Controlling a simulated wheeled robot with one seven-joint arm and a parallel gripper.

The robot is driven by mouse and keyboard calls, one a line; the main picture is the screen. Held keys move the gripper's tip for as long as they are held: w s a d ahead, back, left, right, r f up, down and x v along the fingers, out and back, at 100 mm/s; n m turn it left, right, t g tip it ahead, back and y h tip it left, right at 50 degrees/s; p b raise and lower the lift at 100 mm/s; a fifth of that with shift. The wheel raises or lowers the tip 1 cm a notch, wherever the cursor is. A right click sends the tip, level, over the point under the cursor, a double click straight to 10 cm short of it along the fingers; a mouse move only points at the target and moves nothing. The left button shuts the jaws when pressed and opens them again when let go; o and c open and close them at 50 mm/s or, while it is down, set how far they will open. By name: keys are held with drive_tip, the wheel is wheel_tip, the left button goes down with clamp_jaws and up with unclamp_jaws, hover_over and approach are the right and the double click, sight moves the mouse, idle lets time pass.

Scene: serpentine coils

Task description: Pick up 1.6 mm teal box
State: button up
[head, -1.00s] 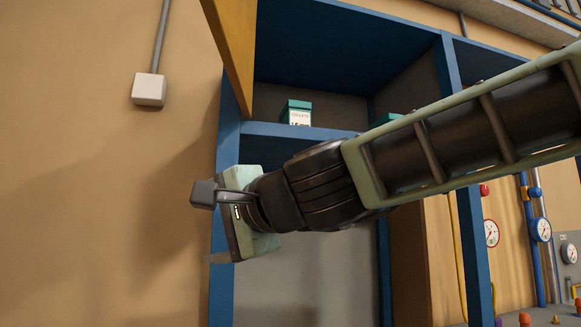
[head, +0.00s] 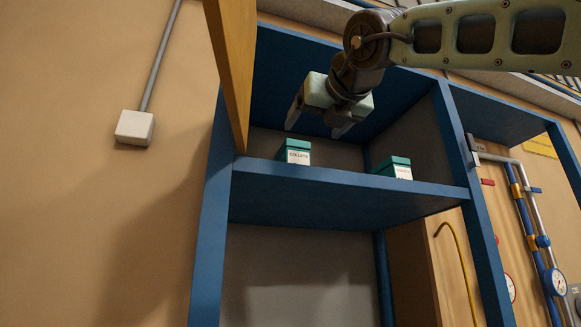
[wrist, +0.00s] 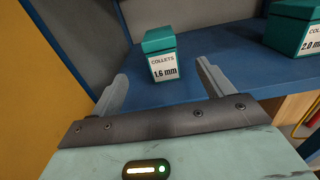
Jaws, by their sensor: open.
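The 1.6 mm teal box (wrist: 160,54) stands upright on the blue shelf, with a white label reading "COLLETS 1.6 mm" facing me in the wrist view. In the head view it is the left teal box (head: 294,151). My gripper (wrist: 163,80) is open and empty, its two fingers apart in front of the box, one toward each side. The box lies just beyond the fingertips and appears roughly centred between them. In the head view my gripper (head: 315,122) is in the upper shelf opening, above and right of the box, fingers pointing down.
A second teal box labelled 2.0 mm (wrist: 291,29) stands to the right on the blue shelf (head: 330,180); it also shows in the head view (head: 393,168). A yellow-orange door (head: 229,62) stands open at the left. The shelf between the boxes is clear.

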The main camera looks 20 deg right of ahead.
sight(292, 158)
drive_tip(key=w+p, duration=0.5)
drive_tip(key=w, duration=1)
drive_tip(key=shift+f+p, duration=0.1)
drive_tip(key=shift+p, duration=0.25)
drive_tip(key=c, duration=1.2)
